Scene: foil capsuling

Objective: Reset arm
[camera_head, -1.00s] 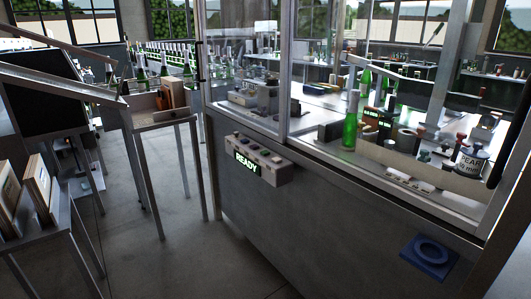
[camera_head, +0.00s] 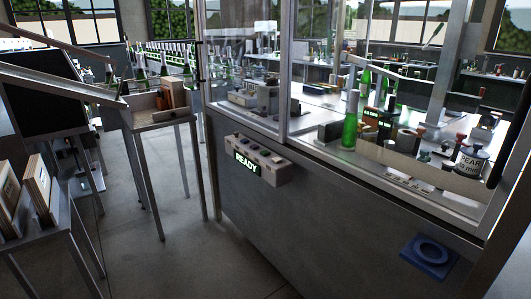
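Neither of my grippers shows in the head view, and no part of my arms can be made out for sure. The capsuling machine (camera_head: 300,228) fills the middle and right, with a glass enclosure on top. A control box (camera_head: 258,160) on its front shows the lit word READY. A green bottle (camera_head: 350,130) with a pale top stands upright inside, near the front edge of the worktop.
A blue plate with a ring (camera_head: 429,254) is on the machine's lower right front. A metal side table (camera_head: 160,118) and a stand with wooden boxes (camera_head: 38,184) are at the left. Many bottles (camera_head: 160,60) line the back. The floor (camera_head: 150,255) between is clear.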

